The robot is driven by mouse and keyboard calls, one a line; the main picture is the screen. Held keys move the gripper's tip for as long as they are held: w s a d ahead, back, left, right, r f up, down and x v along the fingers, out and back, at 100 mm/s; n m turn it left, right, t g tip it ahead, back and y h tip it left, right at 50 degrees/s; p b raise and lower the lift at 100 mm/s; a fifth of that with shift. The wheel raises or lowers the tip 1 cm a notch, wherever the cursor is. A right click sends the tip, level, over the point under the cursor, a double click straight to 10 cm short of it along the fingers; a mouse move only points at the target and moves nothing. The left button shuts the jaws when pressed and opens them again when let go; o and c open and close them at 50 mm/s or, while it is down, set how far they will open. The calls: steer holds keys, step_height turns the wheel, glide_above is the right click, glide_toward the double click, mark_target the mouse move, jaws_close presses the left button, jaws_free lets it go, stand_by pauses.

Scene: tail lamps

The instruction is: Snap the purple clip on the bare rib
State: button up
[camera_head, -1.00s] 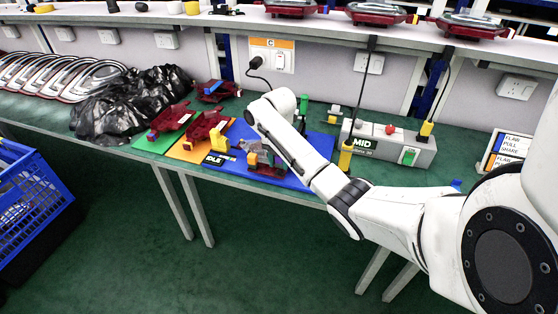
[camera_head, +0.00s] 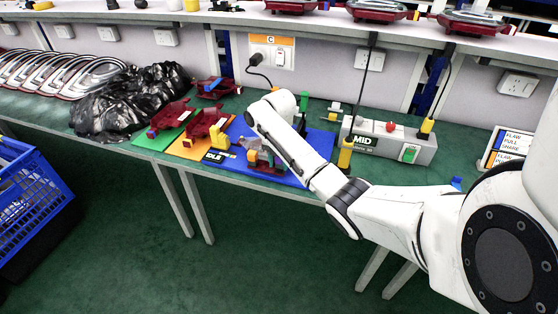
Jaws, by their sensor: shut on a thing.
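My white arm reaches in from the right, and my gripper (camera_head: 250,146) is low over the dark red lamp housing (camera_head: 266,167) on the blue mat (camera_head: 292,180). The gripper is grey and small in this view. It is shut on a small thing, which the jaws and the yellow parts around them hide. I cannot pick out the purple clip or the bare rib with certainty. I cannot tell whether the held thing touches the housing.
Two more red housings sit on the green mat (camera_head: 146,142) and the orange mat (camera_head: 186,153), left of my gripper. A black plastic bag (camera_head: 125,103) lies beyond them. A grey box labelled MID (camera_head: 388,142) stands right of my arm. A yellow post (camera_head: 346,155) is close to the forearm.

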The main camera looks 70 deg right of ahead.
steer(key=shift+f+b, duration=0.35)
steer(key=shift+f, duration=0.35)
steer(key=shift+p, duration=0.5)
stand_by(0.6)
steer(key=shift+f, duration=0.2)
steer(key=o, duration=1.1)
steer(key=shift+o, duration=0.2)
steer(key=shift+r, duration=0.1)
step_height(320, 180, up, 11)
steer(key=shift+f+p, duration=0.15)
steer(key=shift+p, duration=0.6)
